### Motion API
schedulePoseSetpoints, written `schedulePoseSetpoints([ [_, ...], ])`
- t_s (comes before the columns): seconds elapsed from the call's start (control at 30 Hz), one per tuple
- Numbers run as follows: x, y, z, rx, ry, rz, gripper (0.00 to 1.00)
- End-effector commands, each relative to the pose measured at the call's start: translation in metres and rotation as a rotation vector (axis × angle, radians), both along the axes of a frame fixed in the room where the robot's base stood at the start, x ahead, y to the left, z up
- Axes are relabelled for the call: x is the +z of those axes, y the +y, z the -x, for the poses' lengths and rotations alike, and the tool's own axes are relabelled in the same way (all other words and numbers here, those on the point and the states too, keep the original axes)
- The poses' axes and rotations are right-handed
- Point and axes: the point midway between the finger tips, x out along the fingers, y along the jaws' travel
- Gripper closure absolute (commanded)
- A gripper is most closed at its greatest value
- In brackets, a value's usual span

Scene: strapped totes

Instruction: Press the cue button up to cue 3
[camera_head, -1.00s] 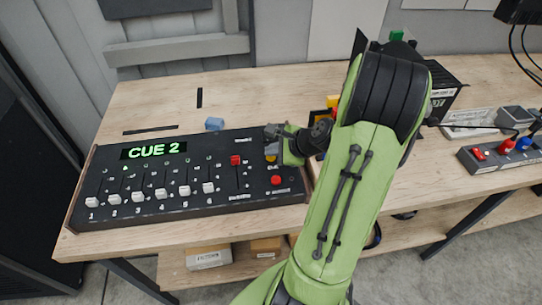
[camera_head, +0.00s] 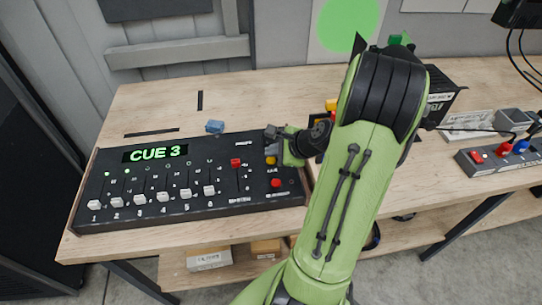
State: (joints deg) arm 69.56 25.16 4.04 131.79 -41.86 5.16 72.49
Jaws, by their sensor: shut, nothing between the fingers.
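The black control console (camera_head: 225,205) sits at the left of the wooden bench. Its green display (camera_head: 155,153) reads "CUE 3". A yellow button (camera_head: 271,160) is on the console's right part, with a red button (camera_head: 276,183) below it. My gripper (camera_head: 271,142) is shut and empty, at the upper edge of the yellow button. I cannot tell whether it touches the button. My green arm comes from the lower right and hides the bench behind it.
Several white sliders and a red slider (camera_head: 236,162) stand up from the console. A small blue block (camera_head: 214,126) lies behind it.

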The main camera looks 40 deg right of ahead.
Motion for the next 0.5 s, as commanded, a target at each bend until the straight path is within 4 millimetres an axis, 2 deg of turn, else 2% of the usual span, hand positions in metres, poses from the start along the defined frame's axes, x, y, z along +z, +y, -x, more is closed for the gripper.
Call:
schedulePoseSetpoints([
  [0.3, 0.002, 0.000, 0.000, 0.001, -0.001, -0.001, 1.00],
  [0.5, 0.021, 0.000, 0.000, 0.001, -0.001, 0.000, 1.00],
])
